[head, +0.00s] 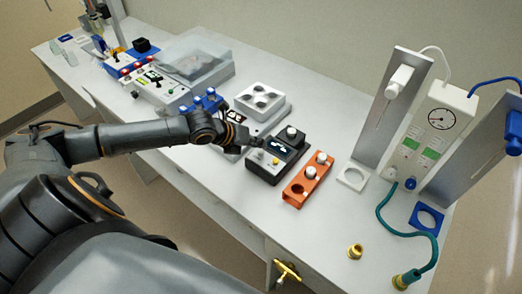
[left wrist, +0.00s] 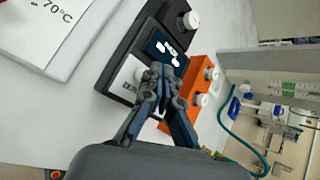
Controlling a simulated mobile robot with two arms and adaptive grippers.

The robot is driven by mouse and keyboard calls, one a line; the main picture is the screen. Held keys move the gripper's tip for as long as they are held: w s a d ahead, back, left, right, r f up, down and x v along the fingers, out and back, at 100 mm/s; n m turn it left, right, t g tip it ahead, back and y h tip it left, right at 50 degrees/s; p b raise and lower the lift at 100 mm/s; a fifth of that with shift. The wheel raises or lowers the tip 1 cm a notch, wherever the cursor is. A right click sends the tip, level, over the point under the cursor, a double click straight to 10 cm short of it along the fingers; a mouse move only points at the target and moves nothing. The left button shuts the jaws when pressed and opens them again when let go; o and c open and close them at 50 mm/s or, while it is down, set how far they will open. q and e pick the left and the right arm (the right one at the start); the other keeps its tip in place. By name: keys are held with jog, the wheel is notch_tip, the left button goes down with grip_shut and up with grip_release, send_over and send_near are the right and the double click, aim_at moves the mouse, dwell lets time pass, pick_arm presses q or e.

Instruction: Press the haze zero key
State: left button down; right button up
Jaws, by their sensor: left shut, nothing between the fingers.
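The task's key seems to belong to the dark meter (head: 292,153) on the bench, which has a lit display, a pale key panel and a white-capped vial at its back. On the panel I see a yellow key (head: 276,161) and a pale part beside it; I cannot read which is haze zero. The meter also shows in the left wrist view (left wrist: 124,48). My left gripper (head: 244,149) is shut and empty at the meter's left edge; in the left wrist view its fingertips (left wrist: 161,72) overlap the panel and hide part of it. Contact cannot be told. My right gripper is not in view.
An orange rack (head: 296,190) with white-capped vials stands close right of the meter. A white block with round wells (head: 263,98) is behind left. Further right are a white gauge unit (head: 438,120), upright panels and a teal hose (head: 388,232).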

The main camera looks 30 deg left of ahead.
aim_at(259, 152)
pick_arm(q)
jog(key=shift+f, duration=0.4)
jog(key=shift+f+b, duration=0.35)
jog(key=shift+f, duration=0.05)
dwell(0.9)
jog(key=shift+r+p, duration=0.8)
jog(key=shift+r, duration=0.05)
notch_tip(259, 152, up, 5)
jog(key=p, duration=0.5)
jog(key=shift+r, duration=0.1)
jog(key=shift+d+f, duration=0.1)
jog(key=shift+f, duration=0.1)
dwell(0.3)
